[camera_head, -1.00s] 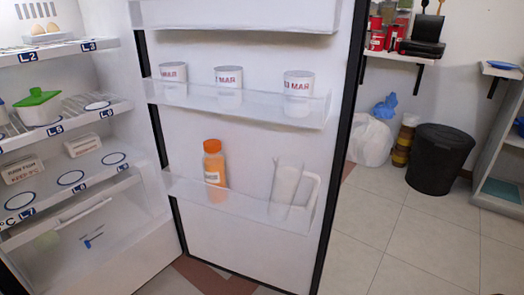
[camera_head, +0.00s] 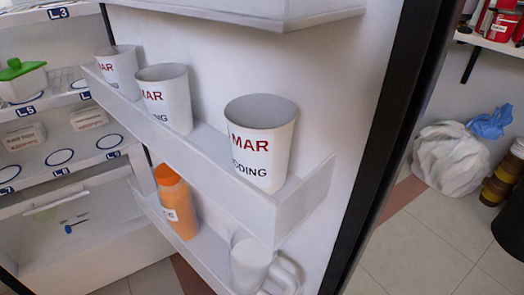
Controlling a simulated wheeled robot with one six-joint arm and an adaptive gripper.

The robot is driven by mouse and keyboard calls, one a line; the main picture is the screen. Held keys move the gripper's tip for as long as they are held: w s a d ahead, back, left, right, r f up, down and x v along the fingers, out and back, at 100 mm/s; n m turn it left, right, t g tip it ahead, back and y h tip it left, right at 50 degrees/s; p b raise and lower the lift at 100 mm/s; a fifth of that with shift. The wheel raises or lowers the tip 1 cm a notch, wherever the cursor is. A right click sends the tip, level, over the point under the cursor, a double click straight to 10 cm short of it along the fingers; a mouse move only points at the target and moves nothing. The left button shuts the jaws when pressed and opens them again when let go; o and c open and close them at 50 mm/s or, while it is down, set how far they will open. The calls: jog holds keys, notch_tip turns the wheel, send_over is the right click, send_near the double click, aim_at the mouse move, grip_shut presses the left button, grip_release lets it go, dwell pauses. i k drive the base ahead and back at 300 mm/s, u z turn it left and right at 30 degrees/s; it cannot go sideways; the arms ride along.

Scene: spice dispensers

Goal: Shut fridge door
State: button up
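The fridge door (camera_head: 345,60) stands open and fills the middle of the head view, its inner side facing me. Its dark edge (camera_head: 395,130) runs down the right side of the door. The fridge interior (camera_head: 50,235) shows at the left. The middle door shelf (camera_head: 225,170) holds three white cups, the nearest one (camera_head: 262,145) at its right end. The lower door shelf (camera_head: 205,250) holds an orange bottle (camera_head: 176,203) and a white jug (camera_head: 250,265). My gripper is not in view.
Right of the door, a white bag (camera_head: 450,160) and a blue bag (camera_head: 490,122) lie by the wall near stacked brown containers (camera_head: 502,182). A wall shelf (camera_head: 492,42) with red cans hangs above. Tiled floor (camera_head: 420,245) is open at the lower right.

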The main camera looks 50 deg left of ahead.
aim_at(361, 77)
jog(key=i, duration=2.2)
jog(key=u, duration=4.15)
jog(key=i, duration=0.5)
jog(key=z, duration=0.35)
jog(key=k, duration=0.95)
jog(key=u, duration=0.7)
